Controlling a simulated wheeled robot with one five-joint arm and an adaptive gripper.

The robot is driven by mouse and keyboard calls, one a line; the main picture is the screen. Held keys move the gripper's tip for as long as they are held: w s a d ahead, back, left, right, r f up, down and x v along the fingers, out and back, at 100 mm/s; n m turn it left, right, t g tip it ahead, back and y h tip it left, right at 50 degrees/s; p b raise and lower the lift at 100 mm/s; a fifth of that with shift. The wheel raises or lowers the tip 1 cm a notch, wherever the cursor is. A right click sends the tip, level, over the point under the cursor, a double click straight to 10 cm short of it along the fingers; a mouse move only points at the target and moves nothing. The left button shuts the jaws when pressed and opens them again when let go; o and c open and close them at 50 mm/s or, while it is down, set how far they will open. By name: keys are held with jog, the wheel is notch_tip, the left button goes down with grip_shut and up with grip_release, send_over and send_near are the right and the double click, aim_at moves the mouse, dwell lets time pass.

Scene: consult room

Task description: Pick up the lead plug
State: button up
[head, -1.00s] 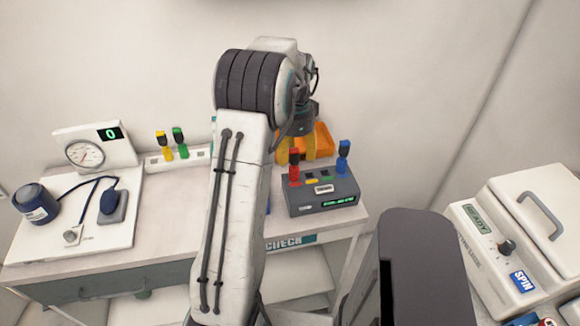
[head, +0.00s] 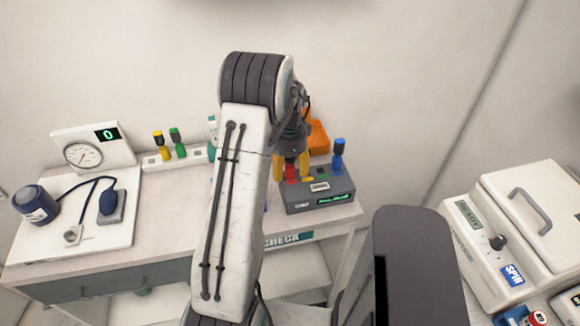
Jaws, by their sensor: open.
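A red lead plug (head: 291,173) stands in the left part of a dark grey box (head: 318,201) with a green display. A blue plug (head: 338,156) stands upright at the box's right end. Yellow (head: 162,148) and green (head: 178,144) plugs stand in a white strip (head: 151,162) at the back of the table. My gripper (head: 291,168) points down over the box. Its yellow fingers are open, one on each side of the red plug in this view. The plug's top is hidden by the gripper. I cannot tell whether the fingers touch it.
A white machine (head: 500,240) stands at right.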

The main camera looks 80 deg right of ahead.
grip_shut()
dwell(0.3)
dwell(0.3)
jog(key=shift+r, duration=0.5)
notch_tip(320, 180, up, 3)
jog(key=shift+r+b, duration=0.1)
jog(key=shift+b, duration=0.55)
jog(key=s+a+r+p, duration=0.1)
jog(key=s+a+r, duration=0.4)
jog(key=s+r, duration=0.5)
jog(key=shift+a+r+p, duration=0.35)
jog(key=shift+r+p, duration=0.05)
jog(key=shift+r, duration=0.15)
